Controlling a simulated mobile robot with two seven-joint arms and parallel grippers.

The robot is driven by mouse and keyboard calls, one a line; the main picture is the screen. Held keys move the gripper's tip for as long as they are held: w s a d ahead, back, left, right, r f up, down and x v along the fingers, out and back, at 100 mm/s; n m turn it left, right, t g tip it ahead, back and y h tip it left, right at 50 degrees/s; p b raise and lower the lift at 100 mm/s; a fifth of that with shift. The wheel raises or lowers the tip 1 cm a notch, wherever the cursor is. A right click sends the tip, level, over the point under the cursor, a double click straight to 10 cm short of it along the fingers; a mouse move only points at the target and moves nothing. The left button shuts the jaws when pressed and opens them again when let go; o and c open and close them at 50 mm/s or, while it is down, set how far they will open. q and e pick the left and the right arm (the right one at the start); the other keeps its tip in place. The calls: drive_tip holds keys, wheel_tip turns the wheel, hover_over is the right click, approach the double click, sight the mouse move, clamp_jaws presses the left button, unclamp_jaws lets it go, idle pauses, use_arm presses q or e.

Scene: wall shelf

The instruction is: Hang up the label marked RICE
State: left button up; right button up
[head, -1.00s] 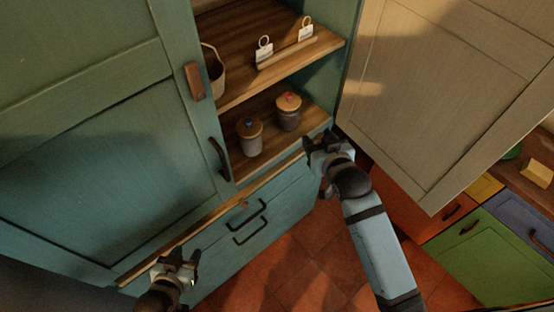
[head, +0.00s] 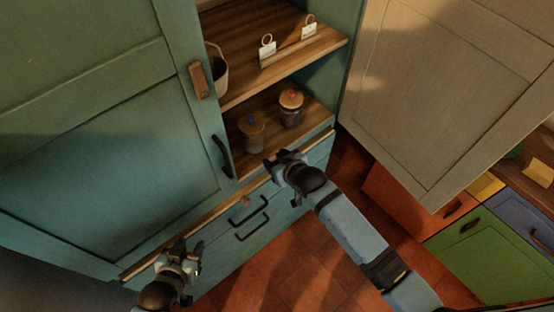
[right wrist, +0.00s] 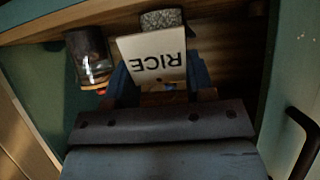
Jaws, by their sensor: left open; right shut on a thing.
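My right gripper (head: 276,160) is shut on a white label marked RICE (right wrist: 153,52), which reads upside down in the right wrist view. The gripper is in front of the lower shelf, close to the blue-knobbed jar (head: 252,133). That jar's grey body (right wrist: 163,17) is partly hidden behind the label in the wrist view. A red-knobbed jar (head: 291,110) stands to its right and also shows in the wrist view (right wrist: 87,55). My left gripper (head: 185,250) is open and empty, low in front of the cabinet. I cannot see the RICE label in the head view.
Two white ringed labels (head: 268,48) (head: 309,30) stand by a wooden strip on the upper shelf, with a basket (head: 217,68) to the left. A closed green door (head: 110,150) bounds the shelves on the left, and an open pale door (head: 440,90) on the right.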

drive_tip(key=shift+w+a+b, duration=0.25)
drive_tip(key=shift+w+a, duration=0.3)
drive_tip(key=shift+w, duration=0.3)
drive_tip(key=shift+w+a+b, duration=0.25)
drive_tip(key=shift+w+a, duration=0.25)
drive_tip(key=shift+w, duration=0.35)
use_arm(q)
drive_tip(key=shift+s+a+f+m, duration=0.1)
drive_tip(key=shift+s+f+m, duration=0.2)
drive_tip(key=shift+s+f, duration=0.15)
use_arm(e)
drive_tip(key=shift+w, duration=0.1)
drive_tip(key=shift+w+a+f, duration=0.1)
drive_tip(key=shift+w+a, duration=0.1)
drive_tip(key=shift+w, duration=0.15)
use_arm(q)
drive_tip(key=shift+w+d+r, duration=0.2)
drive_tip(key=shift+w+r, duration=0.1)
drive_tip(key=shift+w, duration=0.25)
use_arm(e)
drive_tip(key=shift+a, duration=0.1)
drive_tip(key=shift+w, duration=0.1)
